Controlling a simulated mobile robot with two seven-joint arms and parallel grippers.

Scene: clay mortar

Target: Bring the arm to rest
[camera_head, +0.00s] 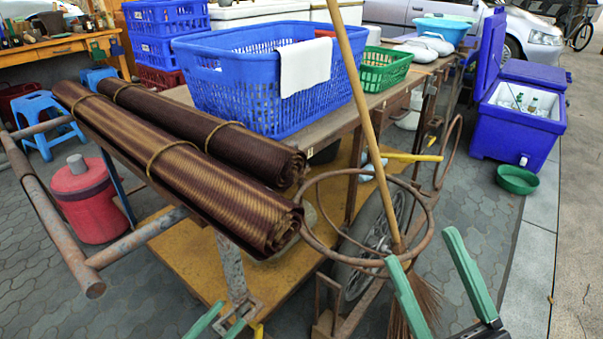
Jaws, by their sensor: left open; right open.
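My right gripper (422,247) shows at the lower right. Its two green fingers stand wide apart with nothing between them. In the picture its left finger overlaps the broom's bristles; I cannot tell if they touch. My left gripper (229,314) shows only by its green fingertips at the bottom edge, left of the middle. They are apart, in front of the cart's lower wooden deck (185,262), and I see nothing held. The rest of the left gripper is cut off by the frame.
A cart carries rolled brown mats (200,180), a blue basket (230,95) with a white cloth (305,67) and a green basket (385,70). A broom (355,80) stands in a rusty ring (312,238).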

